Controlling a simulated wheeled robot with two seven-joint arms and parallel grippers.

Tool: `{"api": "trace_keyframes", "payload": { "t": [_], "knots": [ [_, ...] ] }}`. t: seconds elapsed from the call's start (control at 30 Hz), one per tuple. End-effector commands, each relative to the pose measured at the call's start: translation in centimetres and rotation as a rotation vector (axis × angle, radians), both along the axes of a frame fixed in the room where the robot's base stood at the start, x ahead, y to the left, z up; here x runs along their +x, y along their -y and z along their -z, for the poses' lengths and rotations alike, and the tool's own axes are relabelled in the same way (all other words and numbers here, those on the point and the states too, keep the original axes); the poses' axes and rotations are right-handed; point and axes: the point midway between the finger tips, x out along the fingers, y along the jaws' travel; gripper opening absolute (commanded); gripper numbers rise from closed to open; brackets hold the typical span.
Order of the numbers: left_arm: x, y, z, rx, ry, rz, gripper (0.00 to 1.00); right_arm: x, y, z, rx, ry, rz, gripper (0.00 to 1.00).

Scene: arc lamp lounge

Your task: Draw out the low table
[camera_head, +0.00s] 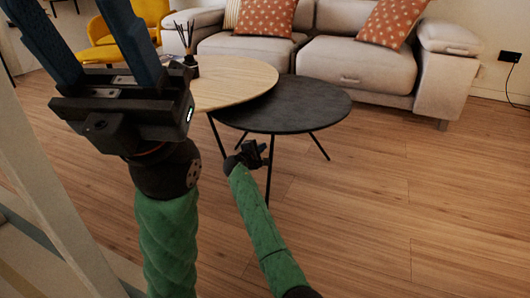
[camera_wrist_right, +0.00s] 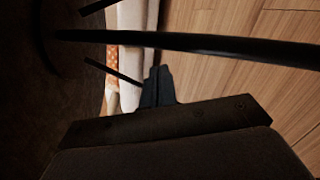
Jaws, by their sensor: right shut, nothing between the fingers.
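The low table (camera_head: 290,103) has a round black top on thin black legs. It stands in the middle of the head view, partly under the edge of a taller wooden-topped table (camera_head: 225,85). My right gripper (camera_head: 255,153) is shut and empty, just below the near edge of the black top, close to a front leg. In the right wrist view its closed fingers (camera_wrist_right: 157,86) show near a dark leg (camera_wrist_right: 200,44); I cannot tell whether they touch it. My left gripper (camera_head: 78,35) is raised at the upper left, fingers wide apart and empty, tips cut off.
A grey sofa (camera_head: 345,65) with patterned cushions stands behind the tables. A yellow chair (camera_head: 150,12) is at the back left. A reed diffuser (camera_head: 189,62) stands on the wooden top. The wooden floor (camera_head: 400,200) is clear in front and to the right.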

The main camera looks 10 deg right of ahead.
Motion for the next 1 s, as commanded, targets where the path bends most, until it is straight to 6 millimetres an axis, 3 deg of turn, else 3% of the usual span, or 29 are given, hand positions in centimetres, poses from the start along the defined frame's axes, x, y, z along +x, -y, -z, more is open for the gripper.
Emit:
{"api": "trace_keyframes", "payload": {
  "t": [0.3,1.0],
  "knots": [
    [-0.3,-0.2,1.8,-0.009,0.020,0.001,0.52,-1.6,1.0,-0.7,0.002,0.001,0.000,0.00],
    [-0.5,-0.2,1.0,-0.016,0.022,0.006,0.52,-2.0,1.4,-1.0,0.000,0.000,0.001,0.00]
  ]
}}
